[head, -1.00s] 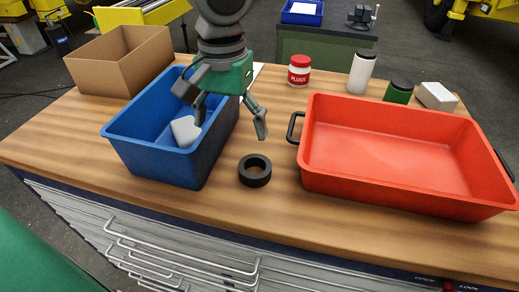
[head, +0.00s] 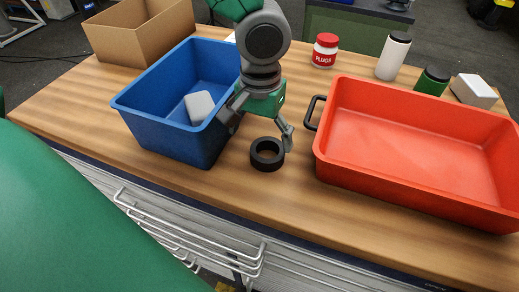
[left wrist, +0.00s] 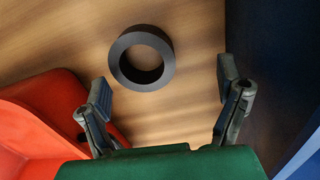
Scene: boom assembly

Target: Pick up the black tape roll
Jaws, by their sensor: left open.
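The black tape roll (head: 267,154) lies flat on the wooden table between the blue bin and the red tray. It also shows in the left wrist view (left wrist: 165,50), beyond the fingertips and roughly between them. My left gripper (head: 262,126) is open and empty, just above and behind the roll in the head view. Its two fingers are spread wide in the left wrist view (left wrist: 165,95). The roll appears apart from both fingers. My right gripper is not in view.
A blue bin (head: 165,135) holding a white block (head: 200,106) stands close on the left. A red tray (head: 400,190) with a black handle stands on the right. A cardboard box (head: 150,38), a red-and-white PLUGS jar (head: 325,50), a white bottle (head: 393,56) and a green container (head: 432,80) stand behind.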

